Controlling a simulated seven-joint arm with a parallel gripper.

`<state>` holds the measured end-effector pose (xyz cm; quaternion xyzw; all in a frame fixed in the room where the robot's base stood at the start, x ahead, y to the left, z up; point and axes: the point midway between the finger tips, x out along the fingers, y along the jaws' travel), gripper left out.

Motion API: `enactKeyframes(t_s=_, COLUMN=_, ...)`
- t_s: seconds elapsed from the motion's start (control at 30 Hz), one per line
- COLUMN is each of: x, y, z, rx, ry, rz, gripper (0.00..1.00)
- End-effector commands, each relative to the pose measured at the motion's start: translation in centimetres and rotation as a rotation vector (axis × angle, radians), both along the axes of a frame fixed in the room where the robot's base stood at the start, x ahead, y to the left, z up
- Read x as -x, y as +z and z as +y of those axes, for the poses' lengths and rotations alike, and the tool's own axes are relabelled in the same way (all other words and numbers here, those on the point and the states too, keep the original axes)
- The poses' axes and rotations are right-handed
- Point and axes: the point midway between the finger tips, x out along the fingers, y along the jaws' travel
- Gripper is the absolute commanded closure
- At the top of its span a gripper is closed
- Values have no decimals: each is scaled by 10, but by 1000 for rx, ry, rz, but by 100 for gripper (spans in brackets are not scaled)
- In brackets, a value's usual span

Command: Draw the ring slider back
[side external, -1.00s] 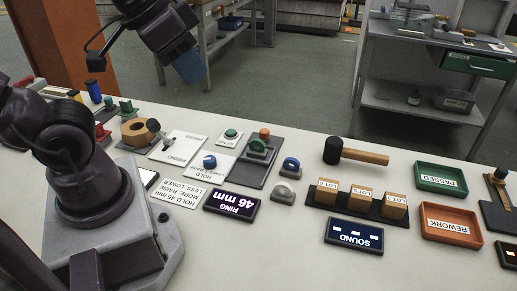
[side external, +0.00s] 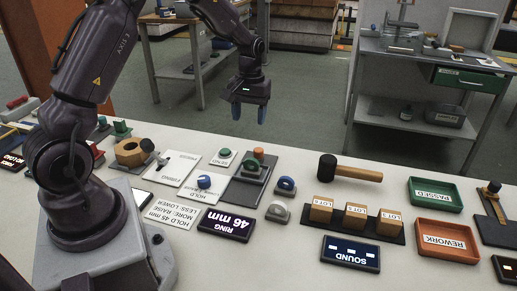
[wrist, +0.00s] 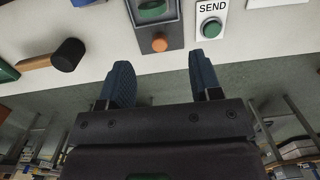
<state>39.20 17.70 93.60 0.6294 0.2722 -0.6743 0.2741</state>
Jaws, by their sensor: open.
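My gripper (side external: 249,113) is open and empty, held in the air beyond the bench's far edge. In the wrist view, its two blue fingers (wrist: 161,64) are spread with nothing between them. A dark plate (side external: 243,192) on the bench carries a green ring-shaped piece (side external: 252,168) with an orange knob (side external: 258,153) behind it; I cannot tell for sure which part is the ring slider. In the wrist view, the orange knob (wrist: 159,43) lies ahead of the fingers, and the green piece (wrist: 152,9) is cut by the top edge. A display (side external: 226,223) reads RING 46 mm.
A green SEND button (side external: 224,153) and a blue knob (side external: 204,182) stand left of the plate. Labelled blocks (side external: 355,218) and PASSED and REWORK trays (side external: 446,241) are farther right.

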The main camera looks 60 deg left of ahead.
Motion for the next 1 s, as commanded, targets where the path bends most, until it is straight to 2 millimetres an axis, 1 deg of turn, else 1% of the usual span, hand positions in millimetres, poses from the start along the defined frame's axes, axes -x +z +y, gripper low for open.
enactKeyframes(t_s=0.03, x=-8, y=-15, z=11, rx=-3, ry=48, rz=10, gripper=42)
enactKeyframes(t_s=0.1, x=-20, y=-26, z=23, rx=-11, ry=111, rz=5, gripper=42)
enactKeyframes(t_s=0.13, x=-26, y=-27, z=26, rx=-16, ry=135, rz=-3, gripper=42)
enactKeyframes(t_s=0.17, x=-32, y=-25, z=29, rx=-23, ry=156, rz=-17, gripper=42)
enactKeyframes(t_s=0.2, x=-40, y=-19, z=32, rx=-31, ry=184, rz=-39, gripper=42)
enactKeyframes(t_s=0.27, x=-46, y=-12, z=34, rx=-37, ry=224, rz=-61, gripper=42)
enactKeyframes(t_s=0.37, x=-44, y=-17, z=32, rx=-34, ry=255, rz=-53, gripper=42)
enactKeyframes(t_s=0.47, x=-44, y=-27, z=32, rx=-34, ry=257, rz=-52, gripper=42)
enactKeyframes(t_s=0.57, x=-43, y=-45, z=32, rx=-33, ry=256, rz=-49, gripper=42)
enactKeyframes(t_s=0.8, x=-43, y=-95, z=32, rx=-33, ry=255, rz=-50, gripper=42)
enactKeyframes(t_s=0.9, x=-43, y=-114, z=32, rx=-33, ry=254, rz=-50, gripper=42)
enactKeyframes(t_s=1.0, x=-44, y=-128, z=32, rx=-33, ry=254, rz=-52, gripper=42)
